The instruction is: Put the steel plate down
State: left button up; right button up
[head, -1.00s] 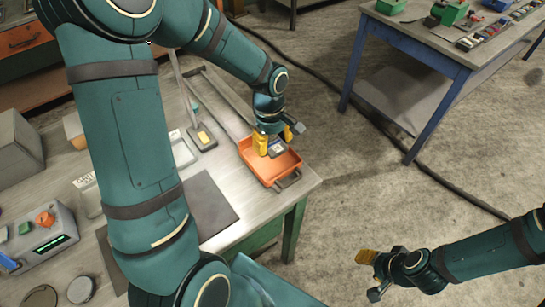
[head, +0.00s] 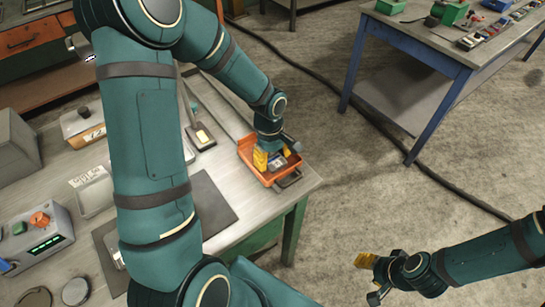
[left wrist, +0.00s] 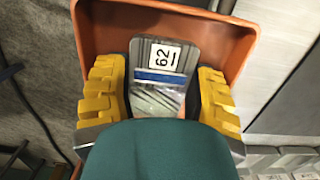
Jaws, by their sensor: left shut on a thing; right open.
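The steel plate (left wrist: 150,101) is a grey ribbed slab with a white "62" label and a blue stripe. My left gripper (head: 273,159) points down into an orange tray (head: 255,174) at the table's right corner. In the left wrist view its yellow fingers stand on both sides of the plate, shut on it, inside the tray (left wrist: 101,25). My own wrist hides the plate's near end. I cannot tell whether the plate touches the tray floor. My right gripper (head: 369,275) is open and empty over the floor at lower right.
The grey workbench (head: 305,178) carries a dark mat (head: 213,197), a labelled box (head: 92,190) and a control box with a green display (head: 40,240). A blue-legged table (head: 440,50) stands at upper right. A cable (head: 385,132) crosses the floor between.

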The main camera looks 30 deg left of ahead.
aim_at(270, 156)
pick_arm(q)
jog(key=o, duration=0.9)
jog(key=shift+f, duration=0.1)
jog(key=shift+o, duration=0.2)
jog(key=shift+r+p, duration=0.3)
jog(key=shift+r, duration=0.2)
notch_tip(270, 156, up, 11)
jog(key=a+p, duration=0.1)
jog(key=p, duration=0.1)
jog(key=shift+w+r, duration=0.15)
jog(key=shift+w, duration=0.1)
jog(key=shift+s, duration=0.1)
